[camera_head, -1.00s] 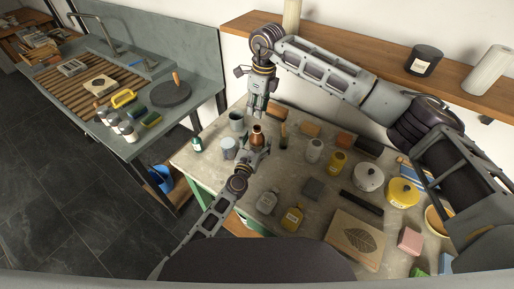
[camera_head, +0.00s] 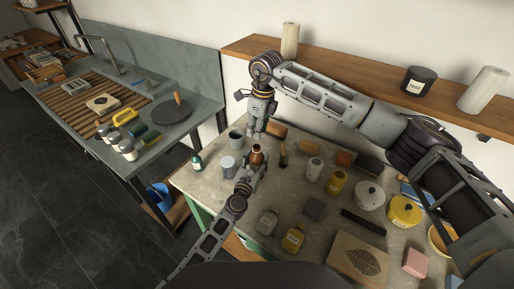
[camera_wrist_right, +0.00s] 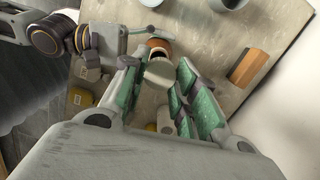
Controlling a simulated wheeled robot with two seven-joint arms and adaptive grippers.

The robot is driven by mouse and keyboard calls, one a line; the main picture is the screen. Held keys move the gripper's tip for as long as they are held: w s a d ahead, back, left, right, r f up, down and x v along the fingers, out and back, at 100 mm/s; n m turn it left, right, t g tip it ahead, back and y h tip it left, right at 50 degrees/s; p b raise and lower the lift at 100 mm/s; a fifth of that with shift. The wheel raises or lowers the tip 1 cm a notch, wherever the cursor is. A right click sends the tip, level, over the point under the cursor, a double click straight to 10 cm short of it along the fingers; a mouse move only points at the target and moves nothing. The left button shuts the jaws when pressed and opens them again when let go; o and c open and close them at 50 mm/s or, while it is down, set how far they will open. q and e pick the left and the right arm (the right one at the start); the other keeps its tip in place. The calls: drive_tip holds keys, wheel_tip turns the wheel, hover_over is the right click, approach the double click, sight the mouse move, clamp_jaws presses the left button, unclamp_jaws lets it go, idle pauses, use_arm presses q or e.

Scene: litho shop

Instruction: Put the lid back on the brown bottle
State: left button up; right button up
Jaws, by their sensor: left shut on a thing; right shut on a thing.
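The brown bottle (camera_head: 257,156) stands upright in my left gripper (camera_head: 254,166), which is shut around it above the table. My right gripper (camera_head: 257,134) comes down from above and is shut, directly over the bottle's mouth. In the right wrist view, a pale beige lid (camera_wrist_right: 158,73) sits between the green-padded fingers of my right gripper (camera_wrist_right: 155,90). Beyond the lid, the brown bottle (camera_wrist_right: 160,48) shows its dark open mouth. The lid appears apart from the bottle and slightly offset from the mouth in this view. The lid is hard to make out in the head view.
A small green bottle (camera_head: 196,163), a grey jar (camera_head: 228,167) and a grey cup (camera_head: 235,140) stand left of the bottle. A brush (camera_head: 283,157) stands close on its right. Clear and yellow (camera_head: 293,239) bottles are nearer the front. A wall shelf (camera_head: 340,78) runs behind.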

drive_tip(key=shift+f, duration=2.05)
drive_tip(key=shift+f, duration=0.9)
drive_tip(key=shift+f, duration=0.6)
